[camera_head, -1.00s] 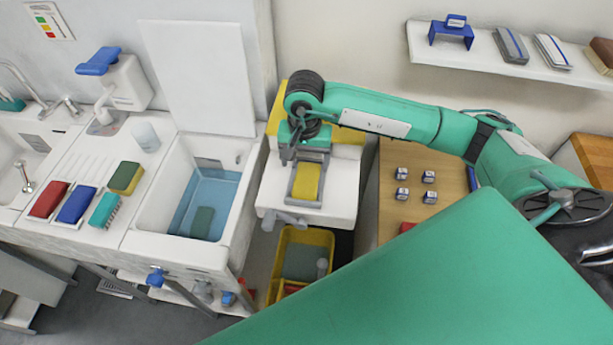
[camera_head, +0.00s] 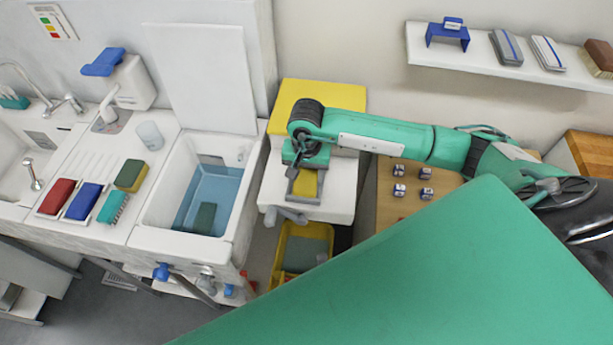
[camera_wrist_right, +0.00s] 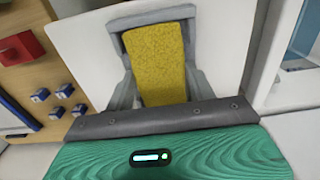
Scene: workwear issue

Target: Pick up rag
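The rag appears to be the yellow, rough-textured piece (camera_head: 305,184) on the white stand right of the sink. My right gripper (camera_head: 304,194) points down over it, with its grey fingers apart, one on each side. In the right wrist view the rag (camera_wrist_right: 157,62) fills most of the space between the fingertips (camera_wrist_right: 152,28). The fingers lie very close to its side edges; I cannot see firm contact. The rag's near end is hidden by the palm. My left gripper is out of view.
A yellow crate (camera_head: 276,275) sits below. Several small boxes (camera_head: 399,190) lie on the wooden table to the right.

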